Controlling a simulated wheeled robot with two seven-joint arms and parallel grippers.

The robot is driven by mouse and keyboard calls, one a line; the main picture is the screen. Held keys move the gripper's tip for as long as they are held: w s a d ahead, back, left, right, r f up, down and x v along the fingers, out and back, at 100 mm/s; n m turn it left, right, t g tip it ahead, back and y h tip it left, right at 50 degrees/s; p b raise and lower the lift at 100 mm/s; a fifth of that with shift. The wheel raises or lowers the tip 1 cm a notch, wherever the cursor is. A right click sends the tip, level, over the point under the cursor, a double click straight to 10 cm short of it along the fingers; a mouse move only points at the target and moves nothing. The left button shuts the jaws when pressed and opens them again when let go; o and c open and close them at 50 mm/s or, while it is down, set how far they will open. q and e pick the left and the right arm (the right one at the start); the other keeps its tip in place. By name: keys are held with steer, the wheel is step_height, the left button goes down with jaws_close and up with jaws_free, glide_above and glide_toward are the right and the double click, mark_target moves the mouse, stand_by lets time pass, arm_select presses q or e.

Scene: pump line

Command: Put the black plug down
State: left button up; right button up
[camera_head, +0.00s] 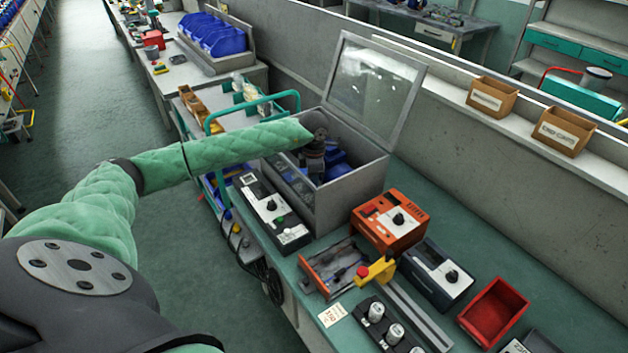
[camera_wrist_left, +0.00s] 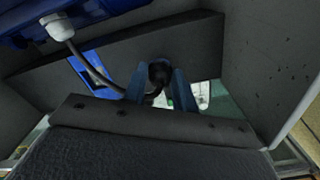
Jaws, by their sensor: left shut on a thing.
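My left arm reaches into an open grey box (camera_head: 345,208) with a raised clear lid (camera_head: 373,88). In the head view the dark wrist end shows inside the box, and the fingertips and plug cannot be made out. In the left wrist view my left gripper (camera_wrist_left: 161,90) has its two blue-grey fingers on either side of the black plug (camera_wrist_left: 159,71) and is shut on it. A dark cable (camera_wrist_left: 104,80) runs from the plug toward a white fitting (camera_wrist_left: 59,27) on a blue part. Whether the plug touches anything below is hidden. My right gripper is out of view.
Grey walls of the box stand close around the left gripper. An orange unit (camera_head: 390,220), a dark unit (camera_head: 437,274) and a red bin (camera_head: 493,311) stand to the right on the green bench.

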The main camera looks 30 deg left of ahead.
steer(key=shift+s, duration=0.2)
arm_select(q)
steer(key=o, duration=0.8)
steer(key=shift+o, duration=1)
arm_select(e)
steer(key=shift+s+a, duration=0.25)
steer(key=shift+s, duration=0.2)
arm_select(q)
steer(key=shift+r, duration=0.1)
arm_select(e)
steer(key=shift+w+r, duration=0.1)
